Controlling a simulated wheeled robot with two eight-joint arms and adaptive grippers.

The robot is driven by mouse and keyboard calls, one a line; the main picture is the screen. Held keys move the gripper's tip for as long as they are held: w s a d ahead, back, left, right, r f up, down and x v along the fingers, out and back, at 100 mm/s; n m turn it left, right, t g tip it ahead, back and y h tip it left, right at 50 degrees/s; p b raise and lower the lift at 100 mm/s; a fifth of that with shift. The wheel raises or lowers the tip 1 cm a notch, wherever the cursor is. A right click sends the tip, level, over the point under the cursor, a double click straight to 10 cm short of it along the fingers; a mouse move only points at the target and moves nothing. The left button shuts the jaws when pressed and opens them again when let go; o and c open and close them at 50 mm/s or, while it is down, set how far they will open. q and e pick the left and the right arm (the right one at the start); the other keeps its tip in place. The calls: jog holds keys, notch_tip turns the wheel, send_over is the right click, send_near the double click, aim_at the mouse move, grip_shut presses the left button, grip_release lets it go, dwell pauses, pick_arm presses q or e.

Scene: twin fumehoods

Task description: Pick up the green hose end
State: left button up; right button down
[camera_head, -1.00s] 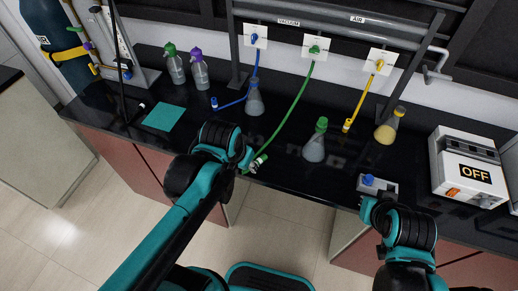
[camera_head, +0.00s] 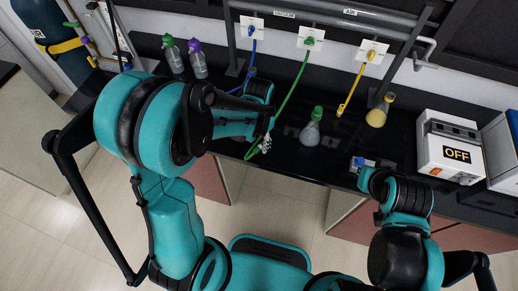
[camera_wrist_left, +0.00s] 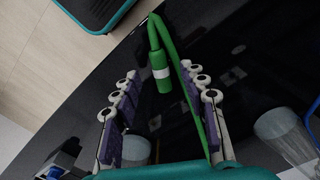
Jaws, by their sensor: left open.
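The green hose (camera_head: 290,98) hangs from the middle wall valve and curves down to the bench's front edge. Its end (camera_wrist_left: 160,72), a green fitting with a white band, shows in the left wrist view, with the hose bent back beside it. My left gripper (camera_head: 265,142) is at the hose's lower part in the head view. In the wrist view the left gripper (camera_wrist_left: 168,84) is open, with the hose end between its two fingers, apart from both. The hose also passes close to the right-hand finger. My right gripper (camera_head: 364,176) is by a small box; its fingers are unclear.
A green-capped flask (camera_head: 311,130) stands right of the left gripper; a yellow flask (camera_head: 378,114) is farther right. The small box with a blue knob (camera_head: 358,162) and a white OFF box (camera_head: 436,150) are on the right. Squeeze bottles (camera_head: 199,64) stand behind my left arm.

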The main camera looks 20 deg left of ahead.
aim_at(260, 148)
pick_arm(q)
notch_tip(260, 148, down, 2)
jog(key=shift+f, duration=0.15)
grip_shut()
